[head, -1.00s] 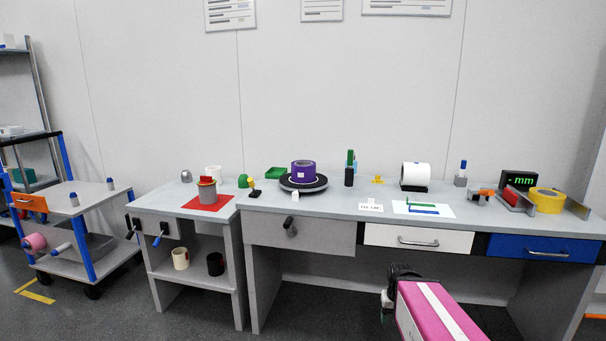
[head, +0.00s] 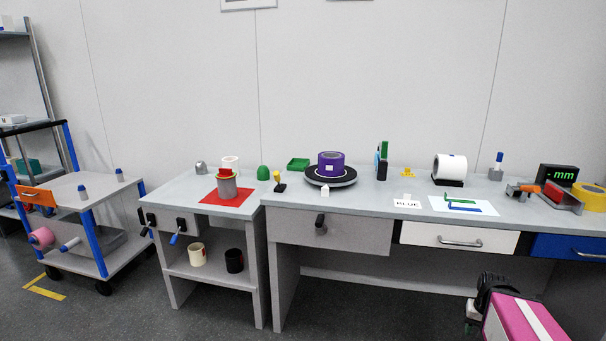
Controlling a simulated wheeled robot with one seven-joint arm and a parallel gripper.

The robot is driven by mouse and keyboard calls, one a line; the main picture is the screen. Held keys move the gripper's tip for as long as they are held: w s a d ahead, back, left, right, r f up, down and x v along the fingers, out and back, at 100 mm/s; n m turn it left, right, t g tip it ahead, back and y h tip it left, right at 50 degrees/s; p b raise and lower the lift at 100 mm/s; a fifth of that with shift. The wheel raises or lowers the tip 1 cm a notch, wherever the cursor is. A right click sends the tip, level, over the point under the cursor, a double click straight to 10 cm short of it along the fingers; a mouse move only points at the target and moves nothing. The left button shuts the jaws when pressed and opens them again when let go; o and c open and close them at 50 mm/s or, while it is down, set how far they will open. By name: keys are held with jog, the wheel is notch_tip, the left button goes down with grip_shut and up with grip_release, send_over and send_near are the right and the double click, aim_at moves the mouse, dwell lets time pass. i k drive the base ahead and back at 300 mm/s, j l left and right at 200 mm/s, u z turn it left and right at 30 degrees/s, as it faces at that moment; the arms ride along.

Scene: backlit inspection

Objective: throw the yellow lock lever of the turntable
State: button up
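The turntable (head: 331,182) is a round black disc with a pale ring, on the grey bench. A purple tape roll (head: 331,163) stands on it, with a small white label on its side. The yellow lock lever (head: 277,177) sits on a small black base just left of the turntable and looks raised at a tilt. A small white block (head: 325,191) is in front of the disc. My gripper (head: 484,296) is at the lower right, at the end of my pink arm, well away from the lever and below bench height. Its fingers cannot be made out.
Drawers (head: 458,238) line the bench front. Floor before it is clear.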

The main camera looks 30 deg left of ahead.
aim_at(276, 175)
jog(key=j+z, duration=0.2)
jog(key=j, duration=0.2)
jog(key=k+j+z, duration=0.2)
jog(key=j, duration=0.2)
jog(key=j+z, duration=0.2)
jog(key=j, duration=0.25)
jog(key=k+j+z, duration=0.15)
jog(key=j, duration=0.2)
jog(key=k+j, duration=0.1)
jog(key=j, duration=0.3)
jog(key=k+j+z, duration=0.1)
jog(key=j, duration=0.35)
jog(key=k+j, duration=0.15)
jog(key=j, duration=0.25)
jog(key=k+j+z, duration=0.1)
jog(key=j, duration=0.3)
jog(key=k+j, duration=0.2)
jog(key=j, duration=0.2)
jog(key=k+j+z, duration=0.1)
jog(key=j, duration=0.3)
jog(key=k+j, duration=0.15)
jog(key=j, duration=0.2)
jog(key=k+j, duration=0.15)
jog(key=j, duration=0.2)
jog(key=k+j, duration=0.15)
jog(key=j, duration=0.2)
jog(key=k+j, duration=0.15)
jog(key=j, duration=0.2)
